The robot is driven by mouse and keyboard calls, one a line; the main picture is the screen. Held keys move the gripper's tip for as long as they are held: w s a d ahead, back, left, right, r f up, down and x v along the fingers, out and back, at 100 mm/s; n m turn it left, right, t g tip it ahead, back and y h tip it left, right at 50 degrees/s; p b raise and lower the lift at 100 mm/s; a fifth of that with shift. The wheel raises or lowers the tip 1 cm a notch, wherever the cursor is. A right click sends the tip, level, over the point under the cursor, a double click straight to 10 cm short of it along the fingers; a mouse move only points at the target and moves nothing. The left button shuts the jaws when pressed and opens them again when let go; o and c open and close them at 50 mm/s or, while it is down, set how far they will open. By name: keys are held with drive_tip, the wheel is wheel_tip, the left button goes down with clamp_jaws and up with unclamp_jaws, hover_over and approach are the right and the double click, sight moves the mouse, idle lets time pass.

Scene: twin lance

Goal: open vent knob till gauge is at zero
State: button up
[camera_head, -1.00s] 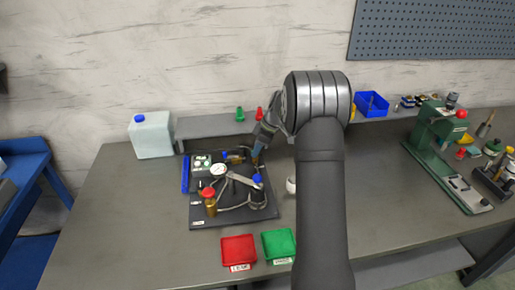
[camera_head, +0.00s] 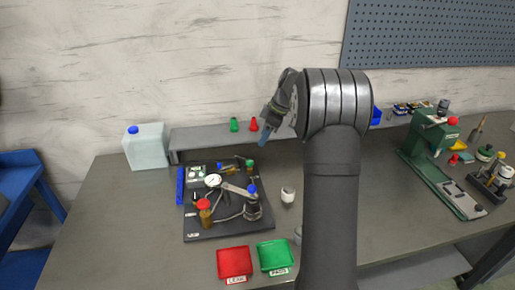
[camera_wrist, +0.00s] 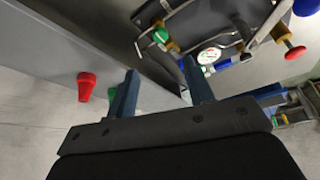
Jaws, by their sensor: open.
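A black board (camera_head: 230,228) on the bench carries a pipe rig. Its white round gauge (camera_head: 213,181) is too small to read; it also shows in the wrist view (camera_wrist: 209,56). The rig has a green knob (camera_head: 249,163) at the back, a blue-topped part (camera_head: 252,189) at the right and a red knob (camera_head: 203,204) at the front left. I cannot tell which knob is the vent. My gripper (camera_head: 264,138) is above and behind the board's right side, apart from the knobs. In the wrist view its jaws (camera_wrist: 160,68) are open and empty.
A grey shelf (camera_head: 205,142) behind the rig holds a green cone (camera_head: 234,124) and a red cone (camera_head: 253,124). Red (camera_head: 234,262) and green (camera_head: 273,255) trays lie in front. A white cup (camera_head: 288,195) stands right of the board. A jug (camera_head: 147,148) is at left.

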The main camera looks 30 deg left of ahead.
sight(250, 161)
drive_tip(key=v, duration=0.5)
drive_tip(key=shift+d+r, duration=0.1)
drive_tip(key=shift+r, duration=0.15)
drive_tip(key=x, duration=1.7)
drive_tip(key=shift+f, duration=0.2)
